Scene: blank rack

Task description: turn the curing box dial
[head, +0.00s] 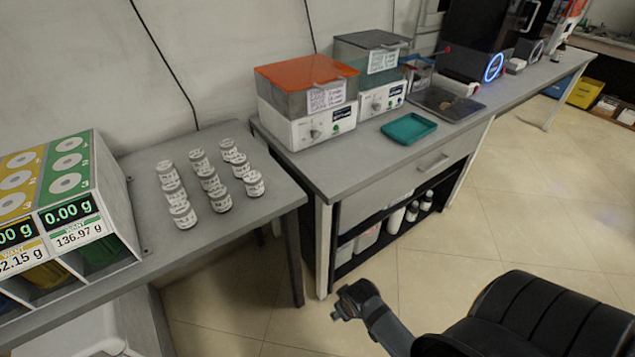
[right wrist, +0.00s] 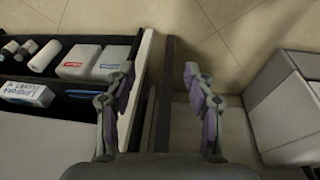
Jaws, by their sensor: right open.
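Two boxes with dials on their white fronts stand on the grey bench in the head view. The nearer box (head: 305,105) has an orange see-through lid and a dial (head: 315,133). The other box (head: 372,72) has a dark grey lid and a dial (head: 377,105). I cannot tell from labels which is the curing box. My right gripper (head: 347,304) is low in front of the bench, well below and apart from both boxes. In the right wrist view its two fingers (right wrist: 158,100) are spread and empty. My left gripper is not in view.
A teal tray (head: 409,129) lies right of the boxes. A weighing dispenser (head: 70,200) is at far left. A shelf with bottles (right wrist: 45,58) lies under the bench. The floor ahead is clear.

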